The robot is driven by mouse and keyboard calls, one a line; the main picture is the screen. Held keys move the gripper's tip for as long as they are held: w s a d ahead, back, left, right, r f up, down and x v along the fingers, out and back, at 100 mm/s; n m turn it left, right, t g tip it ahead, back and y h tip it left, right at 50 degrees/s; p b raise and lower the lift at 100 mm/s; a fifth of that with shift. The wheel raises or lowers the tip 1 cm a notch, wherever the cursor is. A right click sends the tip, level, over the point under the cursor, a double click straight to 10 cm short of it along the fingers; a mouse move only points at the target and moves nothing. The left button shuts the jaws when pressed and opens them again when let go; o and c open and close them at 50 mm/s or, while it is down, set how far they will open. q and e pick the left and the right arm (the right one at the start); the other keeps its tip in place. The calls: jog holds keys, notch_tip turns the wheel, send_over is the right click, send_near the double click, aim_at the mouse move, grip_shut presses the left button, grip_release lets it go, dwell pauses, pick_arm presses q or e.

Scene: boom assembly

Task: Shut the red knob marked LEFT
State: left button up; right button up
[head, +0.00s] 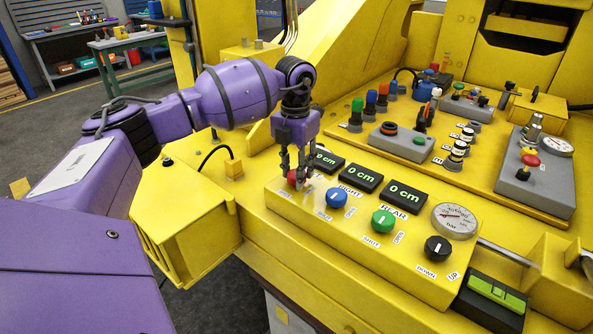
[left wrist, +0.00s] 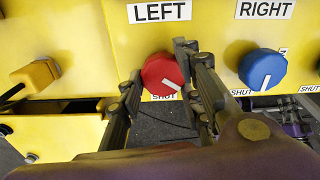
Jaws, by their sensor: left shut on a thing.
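The red knob (head: 292,179) is at the left end of the yellow control box, under my left gripper (head: 298,172). In the left wrist view the red knob (left wrist: 161,73) sits below the LEFT label (left wrist: 160,12), with a SHUT label (left wrist: 163,97) partly visible beneath it. Its white pointer line slants to the lower right. The left gripper's fingers are on either side of the knob, shut on it, and hide part of the panel around it. My right gripper is not in view.
A blue knob (head: 337,198) marked RIGHT stands close to the right of the red one, followed by a green knob (head: 383,220) and a black knob (head: 437,248). Displays reading 0 cm (head: 361,178) stand behind them. A gauge (head: 455,219) is at the right.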

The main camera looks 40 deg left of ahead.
pick_arm(q)
jog(key=m, duration=0.4)
jog(key=shift+a+m, duration=0.3)
jog(key=m, duration=0.2)
jog(key=m+b, duration=0.1)
jog(key=m, duration=0.1)
jog(key=shift+w+r+m, duration=0.1)
jog(key=shift+w+m, duration=0.1)
jog(key=shift+m, duration=0.1)
jog(key=shift+d+m, duration=0.1)
jog(key=shift+m, duration=0.6)
jog(key=shift+w+r, duration=0.1)
jog(key=o, duration=0.8)
jog(key=shift+o, duration=1.1)
